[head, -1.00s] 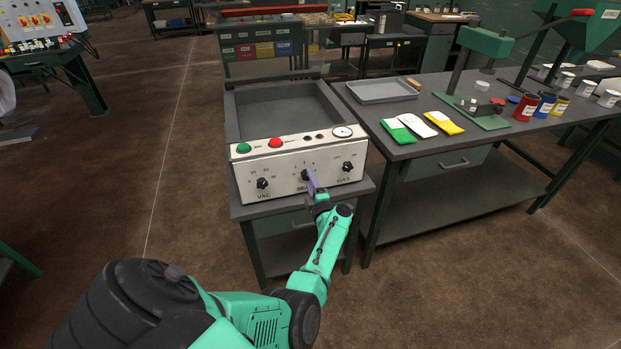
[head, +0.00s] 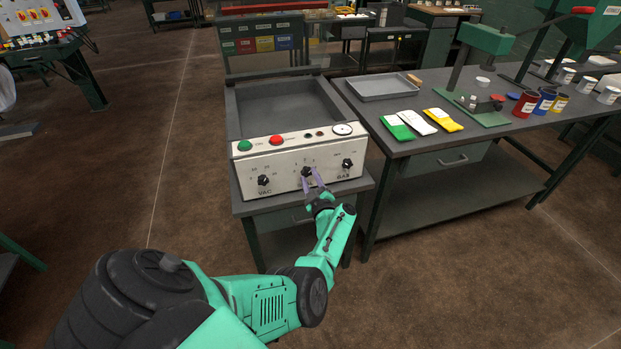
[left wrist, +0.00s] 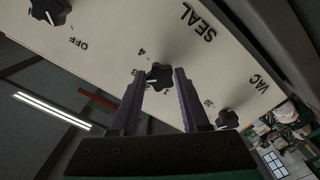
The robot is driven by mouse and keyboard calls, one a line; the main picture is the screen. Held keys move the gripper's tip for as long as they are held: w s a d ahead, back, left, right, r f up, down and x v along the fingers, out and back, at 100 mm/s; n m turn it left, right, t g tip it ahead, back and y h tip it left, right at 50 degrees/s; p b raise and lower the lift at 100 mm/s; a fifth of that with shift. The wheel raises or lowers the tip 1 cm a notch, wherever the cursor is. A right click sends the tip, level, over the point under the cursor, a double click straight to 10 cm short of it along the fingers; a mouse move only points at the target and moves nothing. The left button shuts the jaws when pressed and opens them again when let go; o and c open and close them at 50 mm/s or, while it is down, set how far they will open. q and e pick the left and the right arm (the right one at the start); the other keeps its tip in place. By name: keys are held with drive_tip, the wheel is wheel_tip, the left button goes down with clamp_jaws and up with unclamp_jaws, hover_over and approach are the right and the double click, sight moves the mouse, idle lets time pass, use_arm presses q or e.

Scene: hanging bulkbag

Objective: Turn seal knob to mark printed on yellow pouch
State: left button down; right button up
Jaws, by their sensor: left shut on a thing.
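The seal knob (head: 307,173) is the black middle knob on the white panel (head: 335,176) of the sealer. My left gripper (head: 313,181) has its two purple fingers around it. In the left wrist view the knob (left wrist: 159,77) sits between the fingertips, its white pointer line showing, with small numbers near it, a "4" among them, and "SEAL" printed beyond. The VAC knob (head: 264,181) and GAS knob (head: 347,165) stand on either side. The yellow pouch (head: 442,120) lies on the right bench; its printed mark is too small to read. My right gripper is out of view.
A green button (head: 244,146), a red button (head: 276,141) and a gauge (head: 343,129) sit above the knobs. On the right bench (head: 420,150) are green and white pouches (head: 416,122), a grey tray (head: 381,87), a green press and several cans.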

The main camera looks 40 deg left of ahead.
use_arm(q)
drive_tip(key=shift+a+r, duration=0.15)
drive_tip(key=shift+r, duration=0.05)
idle(0.3)
drive_tip(key=shift+c, duration=2)
unclamp_jaws()
drive_tip(key=shift+f, duration=0.1)
drive_tip(key=shift+f, duration=0.1)
